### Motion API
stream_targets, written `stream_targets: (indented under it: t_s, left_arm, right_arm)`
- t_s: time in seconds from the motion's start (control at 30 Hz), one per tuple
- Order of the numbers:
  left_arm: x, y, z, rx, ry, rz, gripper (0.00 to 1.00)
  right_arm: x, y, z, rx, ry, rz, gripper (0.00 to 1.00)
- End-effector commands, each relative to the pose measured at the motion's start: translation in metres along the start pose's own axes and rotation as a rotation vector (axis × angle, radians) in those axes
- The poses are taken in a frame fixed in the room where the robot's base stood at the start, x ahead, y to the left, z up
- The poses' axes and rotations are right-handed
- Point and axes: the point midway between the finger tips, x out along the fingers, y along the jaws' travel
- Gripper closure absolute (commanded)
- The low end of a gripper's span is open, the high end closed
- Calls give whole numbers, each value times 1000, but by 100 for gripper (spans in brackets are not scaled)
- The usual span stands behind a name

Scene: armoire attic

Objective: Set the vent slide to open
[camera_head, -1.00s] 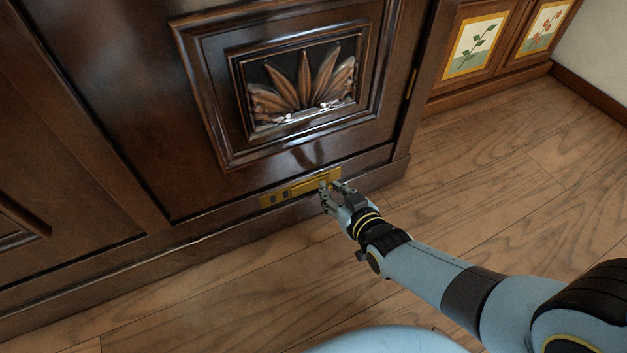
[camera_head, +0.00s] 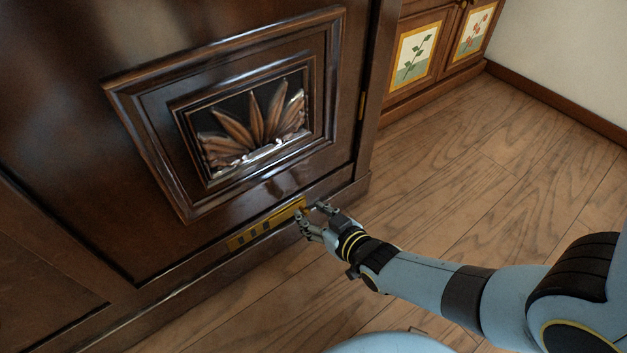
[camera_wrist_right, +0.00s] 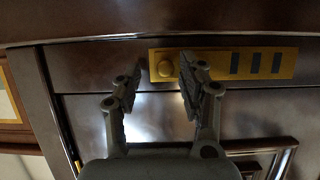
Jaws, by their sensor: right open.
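The vent slide is a long brass plate (camera_head: 246,238) low on the dark armoire front, below the carved panel. The wrist view shows the same brass plate (camera_wrist_right: 220,66) with a round brass knob (camera_wrist_right: 164,67) near its left end and dark slots (camera_wrist_right: 256,64) uncovered towards its right end. In the head view the dark slots are at the plate's left part. My right gripper (camera_head: 309,212) is at the plate's right end. In the wrist view its open fingers (camera_wrist_right: 160,80) stand either side of the knob; I cannot tell whether either touches it. My left gripper is out of view.
A framed carved leaf panel (camera_head: 255,125) is raised on the door just above the plate. A plinth (camera_head: 210,290) runs along the armoire's bottom. A small cabinet with painted flower panels (camera_head: 415,53) stands behind at right. The wooden floor (camera_head: 480,190) is clear on the right.

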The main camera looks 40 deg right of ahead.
Motion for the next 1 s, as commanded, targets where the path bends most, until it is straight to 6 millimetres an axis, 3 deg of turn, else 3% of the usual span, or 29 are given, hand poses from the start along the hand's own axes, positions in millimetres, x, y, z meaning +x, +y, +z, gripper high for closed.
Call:
stream_targets:
  t_s: [0.17,0.43,0.6,1.0]
  left_arm:
    - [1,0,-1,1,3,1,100]
    - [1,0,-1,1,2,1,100]
    - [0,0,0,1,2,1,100]
    - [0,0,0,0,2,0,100]
  right_arm:
    - [-7,0,0,0,0,0,59]
    - [-53,0,1,0,-1,0,59]
    - [-71,1,1,0,-1,1,59]
    - [-75,1,0,0,0,1,59]
